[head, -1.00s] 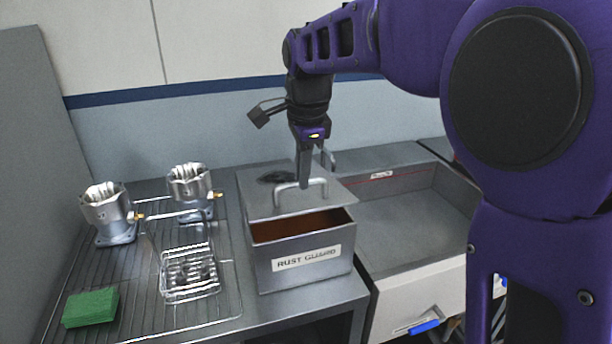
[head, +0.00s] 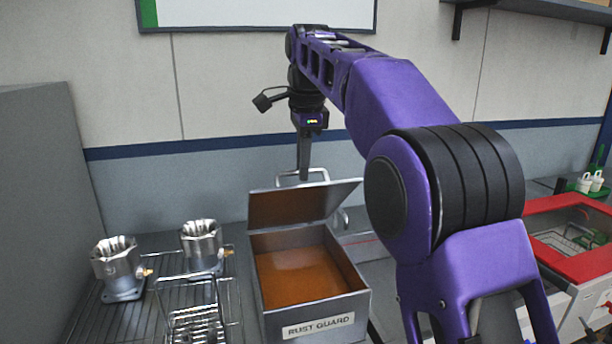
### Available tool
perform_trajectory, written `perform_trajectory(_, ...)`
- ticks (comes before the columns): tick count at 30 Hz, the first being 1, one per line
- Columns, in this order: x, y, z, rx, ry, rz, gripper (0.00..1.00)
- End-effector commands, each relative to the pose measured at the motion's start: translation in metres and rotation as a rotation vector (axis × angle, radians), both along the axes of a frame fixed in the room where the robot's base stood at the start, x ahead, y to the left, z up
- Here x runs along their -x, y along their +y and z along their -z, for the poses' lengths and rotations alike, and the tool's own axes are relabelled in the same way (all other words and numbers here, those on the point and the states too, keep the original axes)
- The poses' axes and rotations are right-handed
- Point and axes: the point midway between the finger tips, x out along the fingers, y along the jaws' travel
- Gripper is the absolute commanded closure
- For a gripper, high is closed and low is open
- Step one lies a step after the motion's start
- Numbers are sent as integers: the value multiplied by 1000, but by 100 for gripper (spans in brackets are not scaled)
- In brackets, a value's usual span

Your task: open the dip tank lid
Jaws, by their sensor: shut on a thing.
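The dip tank (head: 318,313) is a grey metal box marked RUST GUARD, with brown-orange liquid inside. Its lid (head: 340,196) is tilted up at the back, its brownish underside facing me, and the tank's mouth is uncovered. My gripper (head: 304,176) is shut on the lid's bar handle (head: 322,173), behind the lid's raised edge. The lid partly hides the handle's lower part, and the exact finger contact is small in view.
Two machined housings (head: 118,270) (head: 202,245) stand on a wire rack at the left. A wire basket (head: 195,325) sits on the rack in front. A red-rimmed container (head: 570,240) is at the right. A whiteboard (head: 260,15) hangs above.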

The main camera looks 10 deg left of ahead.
Motion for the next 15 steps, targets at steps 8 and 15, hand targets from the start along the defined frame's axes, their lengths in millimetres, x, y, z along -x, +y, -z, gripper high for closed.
perform_trajectory(8, -12, 6, 0, 3, 6, -2, 100)
perform_trajectory(15, -15, 7, -2, 4, 8, -2, 100)
